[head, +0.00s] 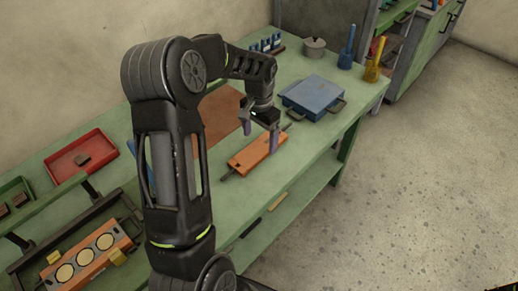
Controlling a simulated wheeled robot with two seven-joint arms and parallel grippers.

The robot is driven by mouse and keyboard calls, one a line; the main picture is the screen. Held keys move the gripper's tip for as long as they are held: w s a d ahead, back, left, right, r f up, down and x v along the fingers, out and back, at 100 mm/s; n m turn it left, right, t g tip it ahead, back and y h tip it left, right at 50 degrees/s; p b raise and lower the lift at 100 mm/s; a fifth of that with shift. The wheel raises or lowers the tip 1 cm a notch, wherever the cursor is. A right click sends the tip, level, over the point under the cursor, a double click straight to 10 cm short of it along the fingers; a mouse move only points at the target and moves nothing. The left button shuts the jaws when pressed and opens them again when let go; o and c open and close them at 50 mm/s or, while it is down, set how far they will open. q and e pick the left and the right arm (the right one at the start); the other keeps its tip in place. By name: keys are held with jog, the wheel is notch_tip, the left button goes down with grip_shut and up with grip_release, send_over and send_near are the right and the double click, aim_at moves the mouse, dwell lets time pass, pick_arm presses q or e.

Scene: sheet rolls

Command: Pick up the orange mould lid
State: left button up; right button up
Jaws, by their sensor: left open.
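The orange mould lid (248,160) lies flat on the green bench, a long orange block with a dark handle sticking out at each end. My left gripper (260,138) is above the lid's far part, fingers pointing down, one on either side. It is open with nothing between the fingers. Whether the fingertips touch the lid I cannot tell. An orange mould (110,241) with several round pale discs and yellow clamps sits in a dark tray at the lower left. My right gripper is not in view.
A blue box (313,94) with dark handles stands beyond the lid. A brown board (215,115) lies behind my arm. A red tray (80,157) is at the left. A grey pot (314,48), blue and yellow holders stand at the back. The bench front edge is near the lid.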

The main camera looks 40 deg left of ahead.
aim_at(259, 148)
pick_arm(q)
jog(key=shift+a+f+p, duration=0.1)
jog(key=shift+f+p, duration=0.2)
jog(key=shift+f, duration=1.65)
jog(key=shift+c, duration=0.2)
grip_shut()
jog(key=shift+r, duration=0.1)
